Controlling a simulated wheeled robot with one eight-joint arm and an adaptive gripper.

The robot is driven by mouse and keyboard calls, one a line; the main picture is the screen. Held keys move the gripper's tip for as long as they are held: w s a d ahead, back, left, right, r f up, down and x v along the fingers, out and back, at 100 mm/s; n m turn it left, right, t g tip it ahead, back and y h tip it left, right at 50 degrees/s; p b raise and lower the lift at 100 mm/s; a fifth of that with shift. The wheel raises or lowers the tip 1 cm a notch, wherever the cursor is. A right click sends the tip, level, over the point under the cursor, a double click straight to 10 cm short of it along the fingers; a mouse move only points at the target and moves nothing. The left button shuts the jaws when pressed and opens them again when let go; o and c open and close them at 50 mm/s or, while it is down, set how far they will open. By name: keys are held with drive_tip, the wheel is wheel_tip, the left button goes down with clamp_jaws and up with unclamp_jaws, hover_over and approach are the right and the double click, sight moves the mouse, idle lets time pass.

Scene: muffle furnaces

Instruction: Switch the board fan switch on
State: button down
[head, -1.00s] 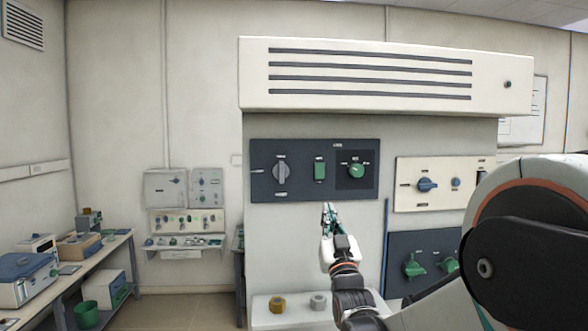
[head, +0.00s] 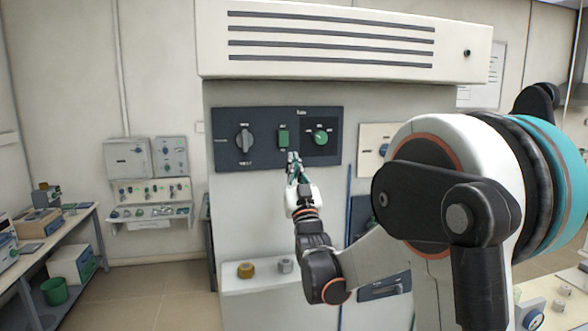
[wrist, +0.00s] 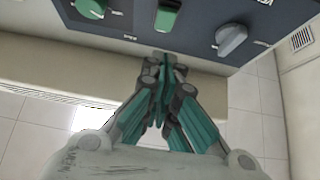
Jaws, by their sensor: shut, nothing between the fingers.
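A dark panel (head: 228,162) on the white cabinet carries a grey knob (head: 244,140) at left, a small green rocker switch (head: 283,138) in the middle and a green knob (head: 320,138) at right. Their labels are too small to read, so I cannot tell which is the fan switch. My gripper (head: 293,158) is shut and empty, its tips just below the green rocker. In the wrist view the shut fingertips (wrist: 165,62) lie close to the rocker (wrist: 167,17), between the green knob (wrist: 90,8) and the grey knob (wrist: 231,39). Contact with the rocker cannot be told.
A vented hood (head: 340,55) juts out above the panel. A ledge (head: 232,282) below holds a yellow-brown ring (head: 245,270) and a grey one (head: 286,265). A bench (head: 50,240) stands at left. My arm hides part of the panels at right.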

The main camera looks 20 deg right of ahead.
sight(284, 136)
drive_tip(key=shift+w+d+r+p, duration=0.3)
drive_tip(key=shift+w+r, duration=0.2)
drive_tip(key=shift+w, duration=0.9)
drive_tip(key=shift+w+d+r+p, duration=0.25)
drive_tip(key=shift+w+r, duration=0.25)
drive_tip(key=shift+w, duration=0.9)
drive_tip(key=shift+w+d+r+p, duration=0.2)
drive_tip(key=shift+w+d+r, duration=0.25)
drive_tip(key=shift+w, duration=0.95)
drive_tip(key=shift+a, duration=0.1)
drive_tip(key=shift+f+h, duration=0.1)
drive_tip(key=shift+h, duration=0.2)
